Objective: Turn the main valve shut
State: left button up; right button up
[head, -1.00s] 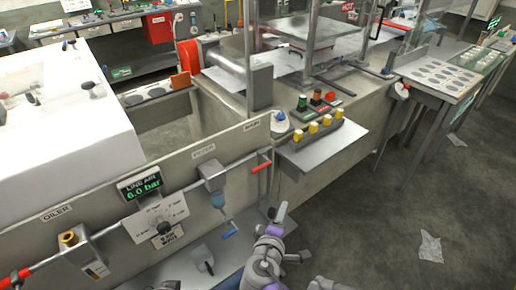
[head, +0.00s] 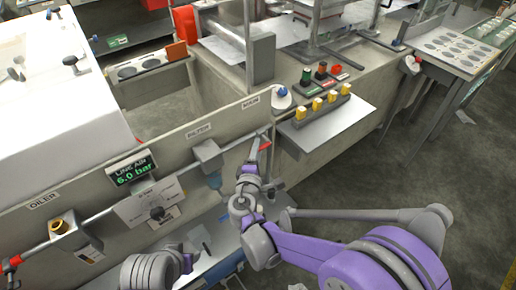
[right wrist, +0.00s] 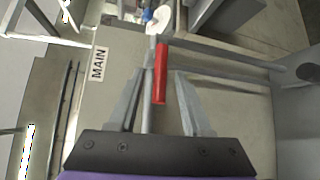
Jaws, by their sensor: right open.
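The main valve's red handle (head: 265,146) is at the right end of the pipe along the grey panel, below the MAIN label (head: 250,102). My right gripper (head: 258,158) is close to it, and its body partly hides the valve in the head view. In the right wrist view the red handle (right wrist: 161,75) points along the picture's vertical, between the two open fingers of my right gripper (right wrist: 160,82). The handle appears nearer the left finger; I cannot tell whether they touch. The MAIN label (right wrist: 99,63) is left of the fingers. My left gripper is not visible.
A shelf with yellow knobs (head: 330,104) stands right of the valve. Floor at the right is open.

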jog(key=shift+w+d, duration=0.1)
jog(key=shift+w, duration=0.45)
grip_shut()
dwell(1.1)
